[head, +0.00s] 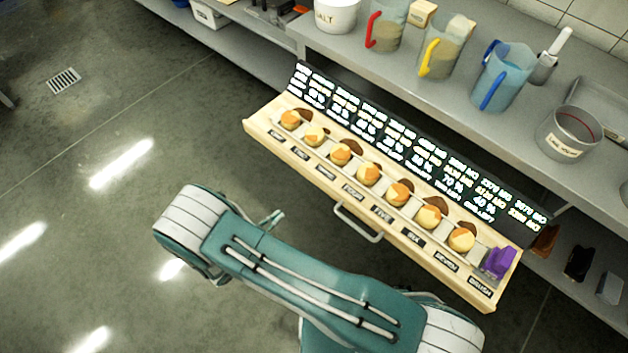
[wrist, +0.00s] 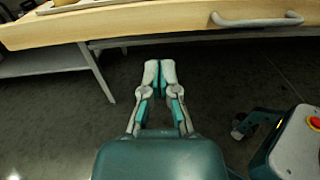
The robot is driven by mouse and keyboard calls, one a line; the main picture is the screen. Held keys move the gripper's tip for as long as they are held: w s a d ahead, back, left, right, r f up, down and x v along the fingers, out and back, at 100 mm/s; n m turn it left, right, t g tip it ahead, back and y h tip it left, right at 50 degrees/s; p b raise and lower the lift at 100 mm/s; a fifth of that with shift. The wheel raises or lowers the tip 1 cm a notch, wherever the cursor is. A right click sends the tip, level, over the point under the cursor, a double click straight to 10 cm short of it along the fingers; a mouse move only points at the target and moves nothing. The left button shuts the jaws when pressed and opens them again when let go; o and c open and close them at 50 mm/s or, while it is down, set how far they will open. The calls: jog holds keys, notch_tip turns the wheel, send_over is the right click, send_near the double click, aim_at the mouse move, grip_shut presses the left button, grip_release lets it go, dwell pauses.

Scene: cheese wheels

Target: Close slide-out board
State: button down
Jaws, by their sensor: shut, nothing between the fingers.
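The slide-out board (head: 425,255) is a long pale wooden drawer-like board, pulled out from below the grey counter. It carries a row of small cheese wheels (head: 368,174) with name labels on its front. A grey bar handle (head: 358,222) sits at the middle of its front face. In the wrist view the board's front edge (wrist: 150,27) runs across the top, with the handle (wrist: 256,20) at upper right. My gripper (wrist: 160,64) is shut and empty, below the board's front and left of the handle, apart from both. In the head view my arm hides most of the gripper.
A black panel with white writing (head: 400,143) stands behind the cheeses. A purple item (head: 498,262) sits at the board's right end. The counter (head: 400,75) holds jugs, a salt tub (head: 336,14) and a metal pot (head: 568,132). The floor at left is clear.

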send_near(316, 181)
jog(key=shift+n+t, duration=0.3)
jog(key=x, duration=0.7)
jog(key=shift+w+d+f, duration=0.2)
jog(key=shift+w+d, duration=0.05)
jog(key=shift+d, duration=0.1)
jog(key=shift+w, duration=0.1)
